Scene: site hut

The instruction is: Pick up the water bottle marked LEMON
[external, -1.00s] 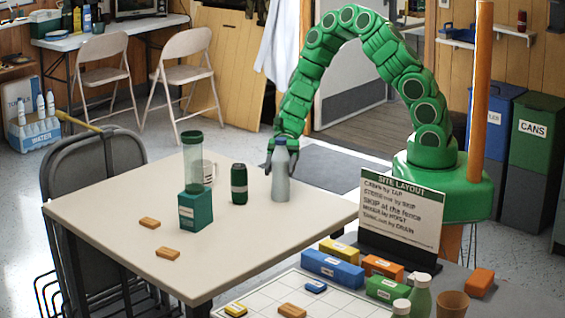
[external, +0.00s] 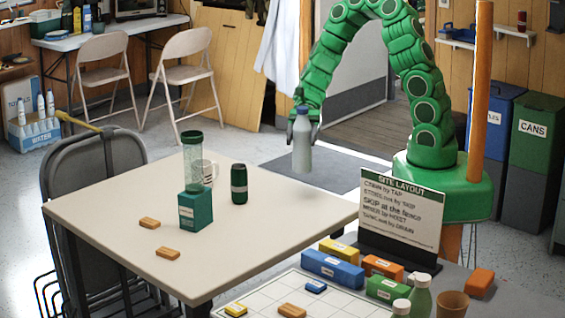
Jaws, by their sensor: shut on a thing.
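A pale grey-green bottle with a blue cap (external: 302,152) hangs upright in my gripper (external: 303,128), above the far right edge of the cream table (external: 275,225). My gripper is shut on its upper part. I cannot read any LEMON marking on it at this size. On the table stand a dark green can-shaped container (external: 239,184), a white mug (external: 209,172) and a green box-shaped dispenser (external: 196,210) with a clear cylinder on top.
Two orange-brown blocks (external: 150,223) lie on the table's left part. A SITE LAYOUT sign (external: 400,208), coloured blocks and bottles crowd the front right table. Chairs stand left and behind. The cream table's right part is clear.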

